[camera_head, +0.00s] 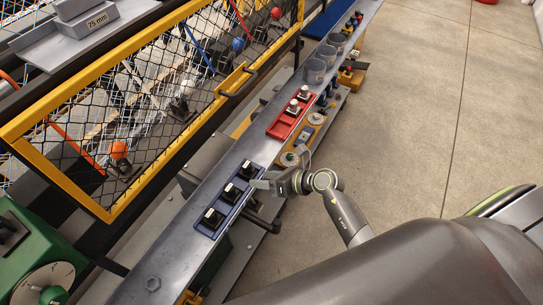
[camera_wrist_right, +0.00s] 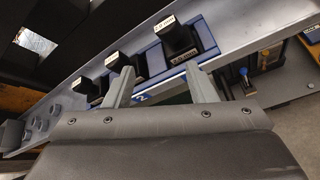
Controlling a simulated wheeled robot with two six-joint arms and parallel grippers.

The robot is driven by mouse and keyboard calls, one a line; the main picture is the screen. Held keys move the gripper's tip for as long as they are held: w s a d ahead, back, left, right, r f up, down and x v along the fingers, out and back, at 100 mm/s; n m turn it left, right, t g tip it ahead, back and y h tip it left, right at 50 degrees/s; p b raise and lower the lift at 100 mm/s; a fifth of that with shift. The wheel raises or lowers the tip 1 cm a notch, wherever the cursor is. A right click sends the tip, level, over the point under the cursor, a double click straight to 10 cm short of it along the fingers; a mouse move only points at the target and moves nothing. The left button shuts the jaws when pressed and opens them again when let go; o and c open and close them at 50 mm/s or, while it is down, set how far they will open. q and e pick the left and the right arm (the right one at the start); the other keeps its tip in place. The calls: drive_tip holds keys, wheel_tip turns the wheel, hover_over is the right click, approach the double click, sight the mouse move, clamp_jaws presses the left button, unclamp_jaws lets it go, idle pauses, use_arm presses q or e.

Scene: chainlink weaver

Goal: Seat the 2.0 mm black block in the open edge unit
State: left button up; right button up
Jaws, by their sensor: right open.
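Three black blocks with pale labels stand in a blue tray (camera_head: 202,231) on the long metal rail. They are the near block (camera_head: 212,217), the middle block (camera_head: 230,193) and the far block (camera_head: 247,170). My right gripper (camera_head: 258,184) is beside the tray's right side, close to the far block. In the right wrist view my right gripper (camera_wrist_right: 160,69) has its fingers apart with nothing held. I cannot pick out the open edge unit. My left gripper is not in view.
A red tray (camera_head: 283,124) with white-topped pieces and several grey cups (camera_head: 315,71) stand farther along the rail. A yellow-framed mesh panel (camera_head: 118,205) runs along the left. A green machine (camera_head: 25,245) is at lower left. Open floor (camera_head: 420,100) lies right.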

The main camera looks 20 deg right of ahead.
sight(249, 166)
wheel_tip(249, 166, up, 5)
drive_tip(key=d+n+g+h+p, duration=0.1)
drive_tip(key=d+n+h, duration=0.15)
drive_tip(key=n, duration=0.25)
drive_tip(key=b+x, duration=0.6)
drive_tip(key=x, duration=0.3)
drive_tip(key=shift+w+a, duration=0.25)
drive_tip(key=shift+w, duration=0.05)
drive_tip(key=shift+w+a+f+b, duration=0.25)
drive_tip(key=shift+w+b, duration=0.1)
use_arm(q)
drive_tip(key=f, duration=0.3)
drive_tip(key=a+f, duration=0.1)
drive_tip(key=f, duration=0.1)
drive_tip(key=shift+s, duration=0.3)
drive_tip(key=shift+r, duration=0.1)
